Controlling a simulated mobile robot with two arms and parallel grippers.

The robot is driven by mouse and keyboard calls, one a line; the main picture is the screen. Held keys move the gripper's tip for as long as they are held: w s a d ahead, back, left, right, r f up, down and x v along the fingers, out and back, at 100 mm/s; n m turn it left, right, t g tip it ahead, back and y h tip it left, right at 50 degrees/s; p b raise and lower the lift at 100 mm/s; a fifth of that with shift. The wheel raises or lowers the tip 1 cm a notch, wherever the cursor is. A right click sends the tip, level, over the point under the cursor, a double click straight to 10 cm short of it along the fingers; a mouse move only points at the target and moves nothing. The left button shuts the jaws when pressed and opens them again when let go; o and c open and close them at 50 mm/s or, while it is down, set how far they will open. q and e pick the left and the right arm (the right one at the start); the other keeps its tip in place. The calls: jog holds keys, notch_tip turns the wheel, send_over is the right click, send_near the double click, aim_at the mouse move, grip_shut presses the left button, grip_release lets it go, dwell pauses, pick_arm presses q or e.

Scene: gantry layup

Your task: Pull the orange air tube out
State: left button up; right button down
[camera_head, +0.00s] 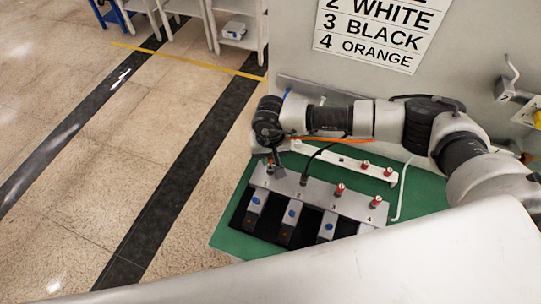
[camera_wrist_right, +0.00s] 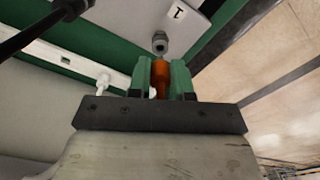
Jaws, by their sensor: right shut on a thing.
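The orange air tube (camera_head: 345,140) runs along my right arm in the head view. Its orange end (camera_wrist_right: 160,78) is between the green fingers in the wrist view. My right gripper (camera_wrist_right: 162,80) is shut on it. In the head view my right gripper (camera_head: 272,160) is over the left end of the grey numbered block (camera_head: 318,201), near position 1. The grey fitting at 1 (camera_wrist_right: 160,42) lies just beyond the orange end, and they look apart, with an empty-looking mouth on the fitting. My left gripper is not in view.
A black tube (camera_head: 318,154) enters the block at position 2. Red-capped fittings (camera_head: 339,191) stand at 3 and 4. A white rail (camera_head: 345,160) with more red caps lies behind, on the green mat (camera_head: 234,240). A wall sign (camera_head: 380,32) lists colours. The floor at left is clear.

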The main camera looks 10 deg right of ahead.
jog(key=shift+r+p, duration=0.4)
jog(key=shift+r, duration=1.15)
